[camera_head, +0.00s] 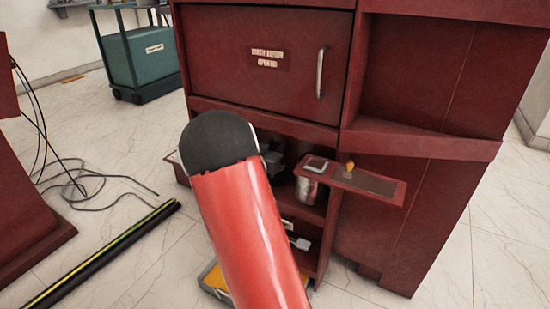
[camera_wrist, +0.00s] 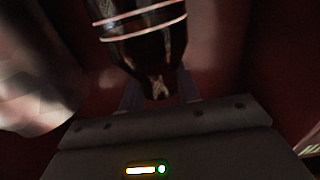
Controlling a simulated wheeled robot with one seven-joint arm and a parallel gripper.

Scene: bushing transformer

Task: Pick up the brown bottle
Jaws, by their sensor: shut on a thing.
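The brown bottle (camera_wrist: 145,45) is dark and glossy, with thin pale bands around it. In the wrist view it stands at the top middle, between the two fingers of my gripper (camera_wrist: 158,92). The fingers are shut on its near end; the far end runs out of the frame. In the head view my red arm with its black joint covers the middle, and both the gripper and the bottle are hidden behind it.
A dark red cabinet (camera_head: 230,50) has a closed door with a metal handle (camera_head: 320,72). A small shelf (camera_head: 385,186) juts out below, near a metal can (camera_head: 307,191). Black cables (camera_head: 75,182) and a black-yellow strip (camera_head: 105,254) lie on the left floor. A blurred pale object (camera_wrist: 35,90) is close left in the wrist view.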

